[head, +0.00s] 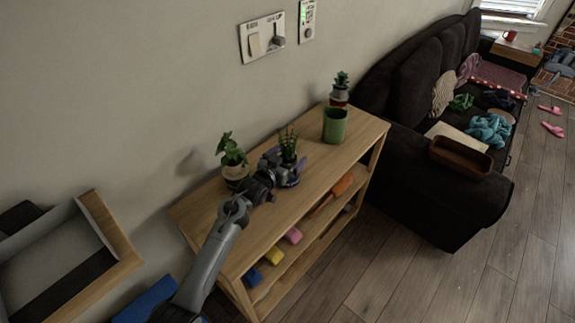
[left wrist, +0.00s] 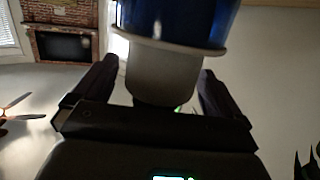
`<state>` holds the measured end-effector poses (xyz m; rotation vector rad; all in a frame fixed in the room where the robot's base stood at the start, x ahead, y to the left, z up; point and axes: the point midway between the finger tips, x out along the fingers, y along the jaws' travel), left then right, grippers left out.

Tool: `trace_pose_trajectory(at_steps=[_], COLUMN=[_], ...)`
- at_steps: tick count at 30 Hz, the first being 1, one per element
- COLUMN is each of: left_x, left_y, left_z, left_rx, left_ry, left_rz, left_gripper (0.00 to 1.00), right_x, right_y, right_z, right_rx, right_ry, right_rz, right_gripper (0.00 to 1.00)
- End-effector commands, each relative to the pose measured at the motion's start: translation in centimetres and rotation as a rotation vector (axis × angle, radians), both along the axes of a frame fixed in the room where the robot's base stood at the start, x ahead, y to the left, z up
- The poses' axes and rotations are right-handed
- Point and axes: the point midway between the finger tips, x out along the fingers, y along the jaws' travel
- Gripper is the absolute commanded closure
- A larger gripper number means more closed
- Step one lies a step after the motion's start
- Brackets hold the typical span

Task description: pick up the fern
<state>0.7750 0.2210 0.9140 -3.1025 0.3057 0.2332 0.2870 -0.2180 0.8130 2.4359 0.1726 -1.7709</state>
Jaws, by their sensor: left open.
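Three potted plants stand on the wooden shelf's top in the head view. The middle plant (head: 288,146), with upright narrow green leaves, is most likely the fern; its pot is largely hidden by my left gripper (head: 284,170). In the left wrist view, a blue-and-white pot (left wrist: 162,72) is between the open fingers of my left gripper (left wrist: 155,88). Contact cannot be told. My right gripper is out of view.
A green cup (head: 334,125) stands on the shelf top (head: 363,131) right of the middle plant. Lower shelves hold coloured items, including a pink one (head: 293,235). A dark sofa (head: 400,180) is at the right. Wooden floor (head: 400,275) in front is clear.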

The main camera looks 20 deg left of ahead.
Motion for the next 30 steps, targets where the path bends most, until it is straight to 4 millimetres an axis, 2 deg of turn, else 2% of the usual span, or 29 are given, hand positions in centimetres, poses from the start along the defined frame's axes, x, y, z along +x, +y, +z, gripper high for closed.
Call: trace_pose_trajectory(at_steps=[4,17,26,30], left_x=[0.0,0.0,0.0,0.0], left_y=[0.0,0.0,0.0,0.0], left_z=[0.0,0.0,0.3,1.0], left_rx=[0.0,-0.001,0.0,-0.001], left_ry=[0.0,0.0,-0.002,-0.003], left_rz=[0.0,0.0,0.0,0.0], left_gripper=[0.02,0.67,0.67,0.67], right_x=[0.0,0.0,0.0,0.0], right_y=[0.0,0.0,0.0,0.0], right_z=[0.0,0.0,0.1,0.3], right_rx=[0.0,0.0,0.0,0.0], right_ry=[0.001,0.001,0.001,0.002], right_rz=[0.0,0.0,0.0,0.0], right_gripper=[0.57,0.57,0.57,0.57])
